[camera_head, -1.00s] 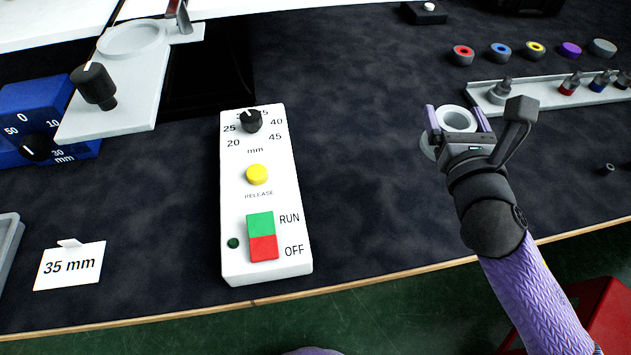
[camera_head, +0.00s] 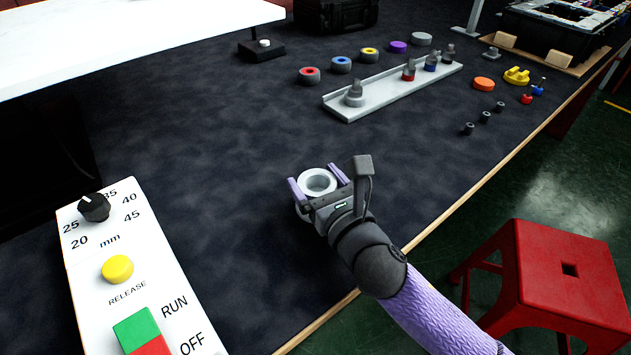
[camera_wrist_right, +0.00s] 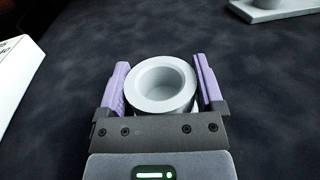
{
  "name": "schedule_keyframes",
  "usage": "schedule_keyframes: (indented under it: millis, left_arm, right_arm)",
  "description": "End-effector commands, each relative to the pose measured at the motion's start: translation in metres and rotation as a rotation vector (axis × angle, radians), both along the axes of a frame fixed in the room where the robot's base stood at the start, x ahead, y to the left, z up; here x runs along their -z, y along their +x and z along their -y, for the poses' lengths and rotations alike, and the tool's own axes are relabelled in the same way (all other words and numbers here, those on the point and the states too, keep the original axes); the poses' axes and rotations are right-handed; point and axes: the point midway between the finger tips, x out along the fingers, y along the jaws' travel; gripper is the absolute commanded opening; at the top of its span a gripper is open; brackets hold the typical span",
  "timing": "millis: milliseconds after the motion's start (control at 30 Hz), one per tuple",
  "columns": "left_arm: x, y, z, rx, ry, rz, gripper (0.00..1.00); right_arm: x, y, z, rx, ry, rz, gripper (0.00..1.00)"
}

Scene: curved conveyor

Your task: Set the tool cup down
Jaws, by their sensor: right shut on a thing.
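The tool cup (camera_head: 317,180) is a light grey, round, hollow cup with a thick rim. My right gripper (camera_head: 321,184) is shut on it, with one purple finger on each side. In the right wrist view the cup (camera_wrist_right: 161,83) stands upright between the fingers of the gripper (camera_wrist_right: 160,85), its opening facing up. The cup is over the dark mat; whether its base touches the mat is hidden by the gripper. My left gripper is not in view.
A white control box (camera_head: 118,270) stands at lower left. A light grey rail (camera_head: 385,92) with several small tools lies behind the cup, with coloured rings beyond it. A red stool (camera_head: 560,275) stands off the table's right edge. The mat around the cup is mostly clear.

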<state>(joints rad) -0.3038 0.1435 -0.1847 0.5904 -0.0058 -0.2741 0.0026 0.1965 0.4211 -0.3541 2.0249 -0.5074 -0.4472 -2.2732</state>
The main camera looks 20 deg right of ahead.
Motion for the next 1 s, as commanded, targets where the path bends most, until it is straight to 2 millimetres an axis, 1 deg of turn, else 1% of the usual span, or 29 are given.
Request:
schedule_keyframes:
  millis: [33, 67, 100, 267, 367, 467, 567, 700, 800, 900, 1000]
  left_arm:
    - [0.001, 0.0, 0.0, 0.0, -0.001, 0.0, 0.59]
    - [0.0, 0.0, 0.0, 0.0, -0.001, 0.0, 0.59]
    - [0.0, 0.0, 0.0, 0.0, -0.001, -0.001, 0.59]
    - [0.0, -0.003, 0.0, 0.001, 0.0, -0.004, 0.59]
    - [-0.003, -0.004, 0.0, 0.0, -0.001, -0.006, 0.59]
    - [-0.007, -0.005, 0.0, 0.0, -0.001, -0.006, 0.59]
    - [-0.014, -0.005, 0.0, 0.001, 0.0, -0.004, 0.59]
    - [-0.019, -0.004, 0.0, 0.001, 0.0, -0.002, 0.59]
    - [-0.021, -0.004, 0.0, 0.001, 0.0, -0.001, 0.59]
    - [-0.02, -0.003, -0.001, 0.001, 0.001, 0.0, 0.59]
    - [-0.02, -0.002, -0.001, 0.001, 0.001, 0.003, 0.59]
  right_arm:
    - [0.001, 0.0, 0.0, 0.0, 0.0, -0.001, 0.9]
    - [0.001, 0.0, 0.0, 0.0, 0.0, -0.001, 0.97]
    - [0.001, 0.0, 0.0, 0.0, 0.0, -0.001, 1.0]
    - [0.001, 0.0, 0.0, 0.0, 0.001, -0.001, 1.0]
    - [-0.004, 0.0, 0.0, -0.001, 0.001, 0.001, 1.0]
    - [-0.003, -0.013, 0.002, -0.001, 0.002, -0.003, 1.0]
    - [-0.005, -0.033, 0.005, -0.002, 0.001, -0.003, 1.0]
    - [-0.004, -0.065, 0.01, -0.001, 0.001, -0.005, 1.0]
    - [-0.003, -0.088, 0.013, 0.0, 0.003, -0.005, 1.0]
    - [-0.001, -0.104, 0.016, 0.001, 0.003, -0.004, 1.0]
    - [-0.002, -0.114, 0.018, 0.001, 0.003, -0.002, 1.0]
